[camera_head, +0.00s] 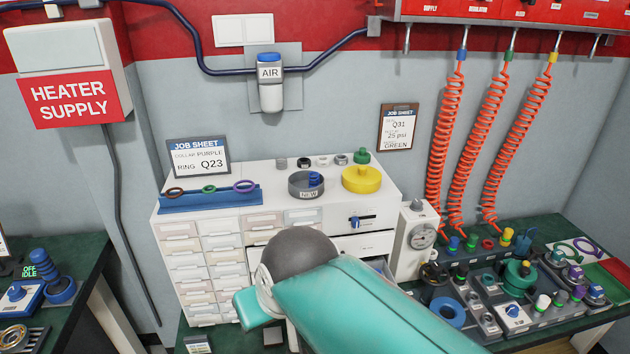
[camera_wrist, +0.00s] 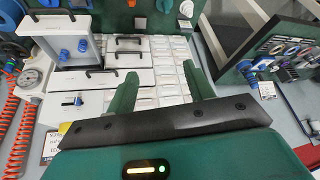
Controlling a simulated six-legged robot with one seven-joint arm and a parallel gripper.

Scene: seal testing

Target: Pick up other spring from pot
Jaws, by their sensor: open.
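A grey round pot marked NEW (camera_head: 300,193) stands on top of the white drawer cabinet (camera_head: 275,215), with a small blue piece (camera_head: 315,179) in it. That piece is too small to tell whether it is a spring.
An open drawer (camera_wrist: 72,22) holds blue pieces (camera_wrist: 83,45) in the wrist view. A blue rack with rings (camera_head: 210,198) and a job sheet stand at the cabinet top's left. A gauge box (camera_head: 420,240) stands right of the cabinet, beside a crowded bench with hanging orange hoses (camera_head: 495,110).

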